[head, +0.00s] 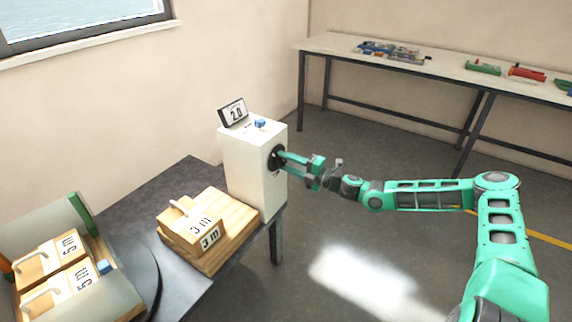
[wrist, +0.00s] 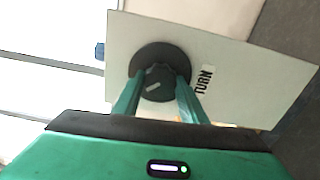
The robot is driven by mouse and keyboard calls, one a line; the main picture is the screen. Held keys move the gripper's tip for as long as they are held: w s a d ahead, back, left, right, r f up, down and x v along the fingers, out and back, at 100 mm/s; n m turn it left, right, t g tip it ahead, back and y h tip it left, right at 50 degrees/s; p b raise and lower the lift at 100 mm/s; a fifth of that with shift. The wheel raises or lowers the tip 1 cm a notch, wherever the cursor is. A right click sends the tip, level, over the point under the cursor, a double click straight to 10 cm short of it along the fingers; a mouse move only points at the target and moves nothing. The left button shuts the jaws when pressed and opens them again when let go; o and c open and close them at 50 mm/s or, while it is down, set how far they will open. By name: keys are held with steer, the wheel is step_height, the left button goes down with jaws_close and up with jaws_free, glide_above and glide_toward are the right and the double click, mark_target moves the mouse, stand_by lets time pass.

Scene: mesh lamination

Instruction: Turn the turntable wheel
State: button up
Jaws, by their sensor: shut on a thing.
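The turntable wheel is a round black knob (wrist: 157,79) on the side of a white box (head: 252,165). The word TURN is printed beside it in the wrist view. In the head view the knob (head: 276,157) is partly hidden by my fingers. My green gripper (head: 283,157) reaches it from the right, and its fingers (wrist: 158,90) are shut on the knob, one on each side. A small display reading 2.0 (head: 233,112) and a blue button (head: 260,123) are on top of the box. A dark round turntable (head: 140,262) shows in part at lower left.
Wooden blocks marked 3 m (head: 204,236) sit on the dark table (head: 172,183) in front of the box. Blocks marked 5 m (head: 62,258) rest in a holder at lower left. A long bench (head: 440,72) with tools stands behind. The floor below my arm is clear.

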steer(key=shift+w+d+f+m, duration=0.1)
steer(key=shift+d+m, duration=0.05)
steer(key=shift+m, duration=0.75)
steer(key=shift+w+d+f+m, duration=0.1)
steer(key=shift+d+m, duration=0.05)
steer(key=shift+m, duration=0.75)
steer(key=shift+s+a+m, duration=0.1)
steer(key=shift+a+m, duration=0.05)
steer(key=shift+m, duration=0.25)
steer(key=o, duration=1)
steer(key=shift+o, duration=0.3)
steer(key=shift+a, duration=0.1)
steer(key=shift+s+r, duration=0.1)
steer(key=v, duration=1)
steer(key=shift+s+d, duration=0.2)
steer(key=shift+d, duration=0.15)
